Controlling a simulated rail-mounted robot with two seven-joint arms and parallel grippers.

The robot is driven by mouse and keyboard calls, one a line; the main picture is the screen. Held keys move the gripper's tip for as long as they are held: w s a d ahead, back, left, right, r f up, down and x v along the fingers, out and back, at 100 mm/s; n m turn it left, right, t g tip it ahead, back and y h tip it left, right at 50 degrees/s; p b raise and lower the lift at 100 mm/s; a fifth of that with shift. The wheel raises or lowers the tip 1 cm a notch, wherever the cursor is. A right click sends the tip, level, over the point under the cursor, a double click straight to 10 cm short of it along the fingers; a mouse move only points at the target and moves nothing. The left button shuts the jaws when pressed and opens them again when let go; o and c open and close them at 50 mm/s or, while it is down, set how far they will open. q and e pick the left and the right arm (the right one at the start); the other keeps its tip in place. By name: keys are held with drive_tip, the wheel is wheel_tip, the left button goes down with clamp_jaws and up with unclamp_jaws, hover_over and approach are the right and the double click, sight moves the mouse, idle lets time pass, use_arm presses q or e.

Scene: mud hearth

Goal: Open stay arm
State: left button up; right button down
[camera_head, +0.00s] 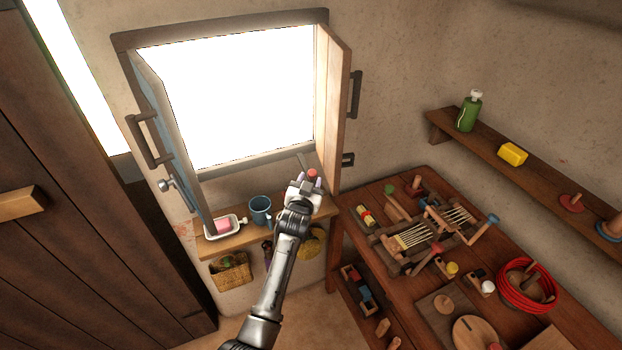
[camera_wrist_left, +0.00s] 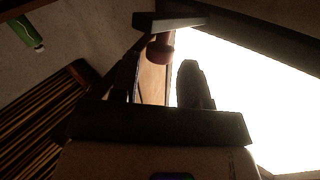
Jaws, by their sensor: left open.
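The window's stay arm (camera_head: 304,161) is a short grey bar at the lower right of the window opening, with a red knob (camera_head: 312,173) near it. In the left wrist view a dark bar (camera_wrist_left: 170,22) with a reddish-brown knob (camera_wrist_left: 160,48) sits just past my fingertips. My left gripper (camera_head: 304,181) is open just below the knob; in the wrist view its two dark fingers (camera_wrist_left: 160,78) stand apart with the knob ahead of the gap. I cannot tell if they touch it. The right shutter (camera_head: 333,110) and left shutter (camera_head: 172,135) stand swung open. My right gripper is not in view.
Under the window a wooden sill shelf (camera_head: 222,243) holds a blue mug (camera_head: 260,210) and a white dish (camera_head: 217,232) with a pink block. A cluttered workbench (camera_head: 362,252) stands at the right, below a wall shelf (camera_head: 437,118). A dark wooden door (camera_head: 75,200) is at the left.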

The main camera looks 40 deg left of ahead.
use_arm(q)
drive_tip(key=shift+x, duration=1.05)
drive_tip(key=shift+c, duration=0.2)
clamp_jaws()
